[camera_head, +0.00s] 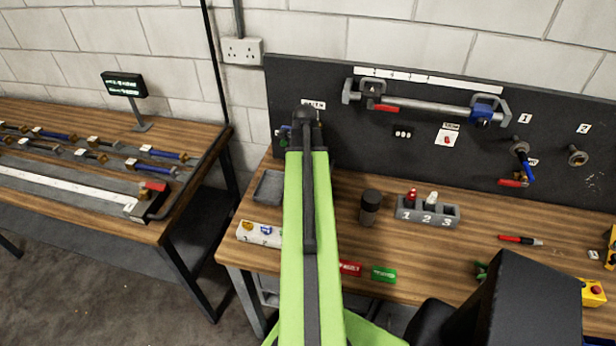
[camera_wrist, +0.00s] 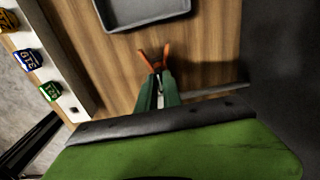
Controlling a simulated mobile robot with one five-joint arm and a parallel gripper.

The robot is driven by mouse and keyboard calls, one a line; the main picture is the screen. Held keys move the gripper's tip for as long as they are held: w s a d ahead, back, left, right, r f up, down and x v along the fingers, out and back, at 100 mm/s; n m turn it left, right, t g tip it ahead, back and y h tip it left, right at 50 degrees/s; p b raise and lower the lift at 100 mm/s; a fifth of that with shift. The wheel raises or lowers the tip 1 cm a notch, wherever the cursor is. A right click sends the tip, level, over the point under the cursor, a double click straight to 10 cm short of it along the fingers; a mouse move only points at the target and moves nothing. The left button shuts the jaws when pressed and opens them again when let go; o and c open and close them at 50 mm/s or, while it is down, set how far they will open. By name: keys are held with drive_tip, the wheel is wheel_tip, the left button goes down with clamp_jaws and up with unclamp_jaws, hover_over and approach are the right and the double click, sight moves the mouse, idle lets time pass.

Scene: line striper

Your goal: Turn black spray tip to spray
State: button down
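I cannot pick out a black spray tip with certainty in either view. In the wrist view, a pale block (camera_wrist: 70,104) at the left edge of the bench carries small gold (camera_wrist: 8,20), blue (camera_wrist: 27,61) and green (camera_wrist: 49,91) numbered tags. It also shows in the head view (camera_head: 246,238), partly behind my arm. My gripper (camera_wrist: 154,56) has green fingers with orange ends. The ends are spread apart with bare wood between them, to the right of the block and just below a grey tray (camera_wrist: 148,27). My arm hides the gripper in the head view.
A dark cylinder (camera_head: 370,208) and a numbered grey rack (camera_head: 407,214) with red and white pieces stand right of my arm. A clamped bar (camera_head: 430,104) and blue- and red-handled fittings (camera_head: 524,162) hang on the dark back panel. A red pen-like tool (camera_head: 520,240) lies on the bench.

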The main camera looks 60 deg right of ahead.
drive_tip(key=m, duration=0.6)
drive_tip(key=shift+m, duration=0.3)
drive_tip(key=m, duration=0.2)
drive_tip(key=shift+s+m, duration=0.1)
drive_tip(key=shift+m, duration=0.2)
drive_tip(key=m, duration=0.4)
drive_tip(key=shift+s, duration=0.1)
drive_tip(key=c, duration=1.5)
unclamp_jaws()
drive_tip(key=shift+o, duration=0.2)
drive_tip(key=o, duration=0.6)
